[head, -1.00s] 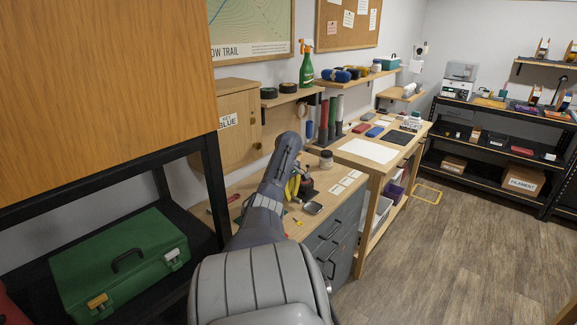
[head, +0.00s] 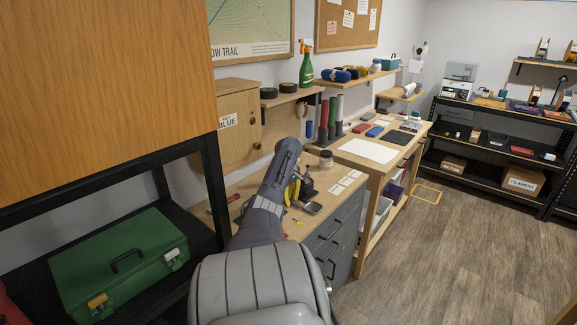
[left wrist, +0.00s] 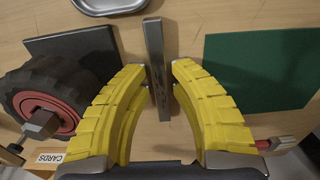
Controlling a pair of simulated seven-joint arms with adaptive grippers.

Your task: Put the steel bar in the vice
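The steel bar (left wrist: 155,62) is a narrow grey piece between my left gripper's yellow fingers in the left wrist view. My left gripper (left wrist: 161,67) is open, with a finger on each side of the bar and a small gap on both sides. In the head view the left gripper (head: 292,190) is low over the wooden workbench (head: 241,185), partly hidden by my arm. A small dark object (head: 307,188) stands just beyond the gripper; I cannot tell whether it is the vice. My right gripper is not in view.
In the left wrist view, a black tyre with a red hub (left wrist: 52,112) and a dark plate (left wrist: 75,55) lie left of the fingers. A green mat (left wrist: 262,70) is at right and a metal tray (left wrist: 108,6) at the top. A jar (head: 326,159) stands farther along the bench.

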